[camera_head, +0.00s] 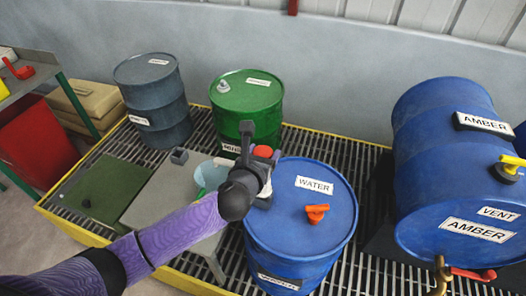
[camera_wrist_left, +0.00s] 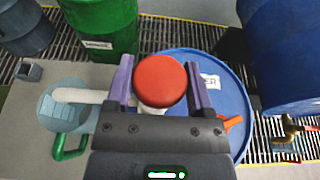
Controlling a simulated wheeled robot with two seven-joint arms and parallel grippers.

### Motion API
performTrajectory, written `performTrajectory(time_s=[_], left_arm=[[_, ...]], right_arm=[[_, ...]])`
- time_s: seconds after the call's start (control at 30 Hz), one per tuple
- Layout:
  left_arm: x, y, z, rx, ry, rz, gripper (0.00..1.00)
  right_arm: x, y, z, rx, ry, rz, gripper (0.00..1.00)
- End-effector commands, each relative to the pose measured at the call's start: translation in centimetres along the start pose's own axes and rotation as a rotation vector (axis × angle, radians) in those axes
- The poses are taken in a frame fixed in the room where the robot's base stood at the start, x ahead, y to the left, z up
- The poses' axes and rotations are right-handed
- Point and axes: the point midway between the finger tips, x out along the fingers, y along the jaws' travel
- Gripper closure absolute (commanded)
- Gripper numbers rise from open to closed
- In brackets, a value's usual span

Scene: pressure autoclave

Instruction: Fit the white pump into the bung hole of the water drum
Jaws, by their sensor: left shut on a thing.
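The blue water drum (camera_head: 298,232) stands upright on the grating, its lid marked WATER, with an orange-red fitting (camera_head: 316,213) on top. It also shows in the left wrist view (camera_wrist_left: 236,100). My left gripper (camera_head: 262,158) is over the lid's far left edge. In the left wrist view its two purple fingers (camera_wrist_left: 160,88) are shut around the pump just below its round red top (camera_wrist_left: 160,80). The pump's white spout (camera_wrist_left: 82,96) points left. The pump's lower end and the bung hole are hidden, so I cannot tell whether they meet. My right gripper is not in view.
A pale round container (camera_head: 208,176) with a green handle (camera_wrist_left: 70,148) sits on a grey stand (camera_head: 160,205) left of the drum. A green drum (camera_head: 247,105) and a dark drum (camera_head: 155,100) stand behind. A large blue AMBER drum (camera_head: 440,160) lies at right.

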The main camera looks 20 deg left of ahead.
Motion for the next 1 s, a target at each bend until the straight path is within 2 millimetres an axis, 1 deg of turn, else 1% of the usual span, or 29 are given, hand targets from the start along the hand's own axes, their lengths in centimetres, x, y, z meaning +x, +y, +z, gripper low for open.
performTrajectory(time_s=[0.27,0.3,0.37,0.4,0.43,0.47,0.67,0.73,0.77,0.87,1.0], left_arm=[[0.2,0.0,-0.7,-0.001,-0.001,-0.001,1.00],[0.2,0.0,-0.7,-0.001,-0.001,-0.001,0.30],[0.2,0.0,-0.6,-0.001,-0.001,-0.001,0.17],[0.2,0.0,-0.6,-0.001,-0.001,-0.001,0.09],[0.2,0.0,-0.6,-0.001,-0.001,-0.001,0.02],[0.2,0.0,-0.7,-0.001,-0.001,-0.001,0.00],[0.2,0.0,-0.7,-0.001,0.001,0.000,0.00],[-0.3,0.0,-0.7,0.000,0.002,0.000,0.00],[-0.7,0.0,-0.7,0.000,0.003,0.000,0.00],[-2.6,0.0,-0.4,0.000,0.002,-0.002,0.00],[-6.1,0.0,-0.5,0.001,0.003,-0.002,0.00]], right_arm=[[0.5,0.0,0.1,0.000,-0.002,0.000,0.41],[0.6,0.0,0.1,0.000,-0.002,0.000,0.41],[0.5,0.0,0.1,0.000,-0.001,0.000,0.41],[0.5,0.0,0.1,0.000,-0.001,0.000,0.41],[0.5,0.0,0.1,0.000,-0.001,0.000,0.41],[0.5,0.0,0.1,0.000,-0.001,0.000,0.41],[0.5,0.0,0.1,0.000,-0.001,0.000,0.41],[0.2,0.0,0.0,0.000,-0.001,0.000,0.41],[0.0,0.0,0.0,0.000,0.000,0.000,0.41],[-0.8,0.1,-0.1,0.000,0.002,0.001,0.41],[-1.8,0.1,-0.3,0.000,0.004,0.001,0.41]])
